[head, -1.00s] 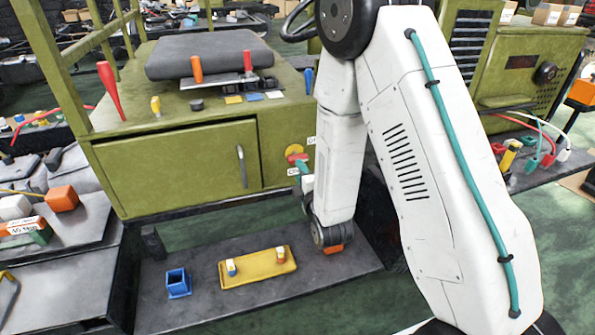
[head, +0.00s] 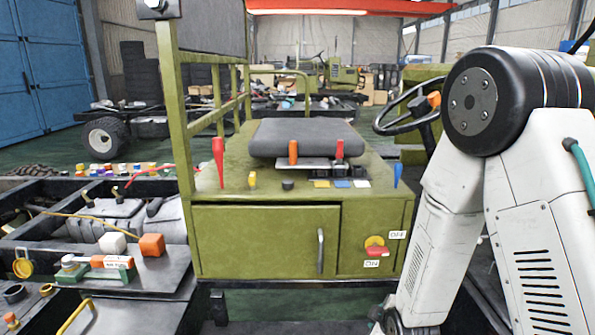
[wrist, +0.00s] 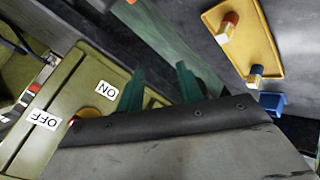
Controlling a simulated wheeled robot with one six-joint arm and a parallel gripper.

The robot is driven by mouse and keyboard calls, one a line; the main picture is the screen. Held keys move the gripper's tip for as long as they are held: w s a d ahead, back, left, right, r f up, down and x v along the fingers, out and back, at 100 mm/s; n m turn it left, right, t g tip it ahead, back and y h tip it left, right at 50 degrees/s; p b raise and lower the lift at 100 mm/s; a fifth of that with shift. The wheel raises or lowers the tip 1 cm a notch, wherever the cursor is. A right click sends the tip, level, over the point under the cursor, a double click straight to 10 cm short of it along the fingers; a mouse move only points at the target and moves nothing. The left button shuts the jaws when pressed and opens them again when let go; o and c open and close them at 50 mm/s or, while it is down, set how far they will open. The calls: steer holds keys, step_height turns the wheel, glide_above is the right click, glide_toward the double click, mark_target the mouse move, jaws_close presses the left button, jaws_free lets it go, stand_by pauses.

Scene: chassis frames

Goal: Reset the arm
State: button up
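My gripper (wrist: 158,76) shows in the wrist view with its two teal fingers apart and nothing between them. In the wrist view the ON label (wrist: 107,88) lies left of the fingers, and the knob (wrist: 84,114) is partly hidden.
In the wrist view a yellow tray (wrist: 262,50) with two small blocks and a blue box (wrist: 272,103) lie to the right. A seat cushion (head: 307,139) and several upright levers top the cabinet. A steering wheel (head: 408,102) is behind my arm. Trays with parts stand left.

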steer(key=s+d+r+m+g, duration=0.2)
steer(key=s+r+m+g, duration=0.2)
steer(key=s+r, duration=1.1)
steer(key=s+d+r+m+g, duration=0.3)
steer(key=s+r+m, duration=0.4)
steer(key=s+r, duration=0.7)
steer(key=shift+s+r+m+g, duration=0.35)
steer(key=shift+r+g, duration=0.15)
steer(key=shift+r, duration=0.35)
